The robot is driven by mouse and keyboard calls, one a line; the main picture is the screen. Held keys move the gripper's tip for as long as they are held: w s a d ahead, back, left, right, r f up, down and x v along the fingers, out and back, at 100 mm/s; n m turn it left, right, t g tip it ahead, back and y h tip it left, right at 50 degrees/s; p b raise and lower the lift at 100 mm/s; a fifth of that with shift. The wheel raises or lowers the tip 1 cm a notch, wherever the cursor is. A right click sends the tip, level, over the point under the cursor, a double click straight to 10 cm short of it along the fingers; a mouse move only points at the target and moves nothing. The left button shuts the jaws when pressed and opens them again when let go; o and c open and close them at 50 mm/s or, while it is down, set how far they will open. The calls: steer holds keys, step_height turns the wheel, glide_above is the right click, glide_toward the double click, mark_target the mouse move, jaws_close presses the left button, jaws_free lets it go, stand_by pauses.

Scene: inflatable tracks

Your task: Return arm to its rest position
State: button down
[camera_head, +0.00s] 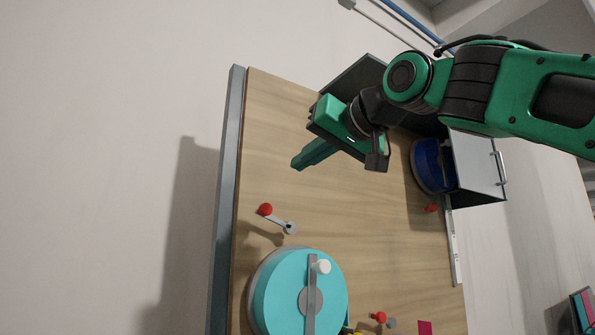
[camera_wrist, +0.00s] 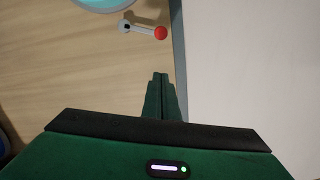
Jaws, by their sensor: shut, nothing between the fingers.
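My green arm reaches in from the right in the head view, over the wooden board. My gripper (camera_head: 299,164) is shut and empty, with its green fingers pressed together above the bare upper part of the board. In the wrist view my gripper (camera_wrist: 160,78) also shows its fingers closed, apart from everything around. A red-knobbed lever (camera_head: 277,219) lies on the board below the gripper in the head view. It also shows beyond the fingertips in the wrist view (camera_wrist: 143,30).
A turquoise drum (camera_head: 275,300) with a grey bar stands at the bottom of the wooden board (camera_head: 350,225). A blue round object (camera_head: 428,165) sits near an open grey cabinet (camera_head: 478,165) under my arm. A grey rail (camera_head: 228,190) edges the board's left. The middle is clear.

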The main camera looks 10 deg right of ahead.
stand_by(0.4)
steer(key=w+d+f+m+g+h, duration=0.1)
steer(key=w+d+f+h, duration=0.1)
steer(key=d+f, duration=0.5)
steer(key=w+d+f+m+g+h, duration=0.2)
steer(key=w+d+f, duration=0.1)
steer(key=f, duration=0.8)
steer(key=s+d+f+m+g+h, duration=0.15)
steer(key=d+f, duration=0.35)
steer(key=f, duration=0.5)
steer(key=s+d+f+g+h, duration=0.1)
steer(key=s+d+f+g, duration=0.2)
steer(key=d+f, duration=0.45)
steer(key=s+d+f+m+g, duration=0.1)
steer(key=s+f+g, duration=0.3)
steer(key=s+f, duration=0.8)
steer(key=s+d+f+m+g, duration=0.2)
steer(key=s+d+f+g, duration=0.1)
steer(key=s+f, duration=1)
step_height(320, 180, down, 6)
steer(key=shift+s+d+r+g, duration=0.1)
steer(key=shift+s+d+g, duration=0.1)
steer(key=shift+d+g, duration=0.25)
steer(key=shift+w+a+y, duration=0.1)
steer(key=shift+w+y, duration=0.05)
steer(key=shift+y, duration=0.1)
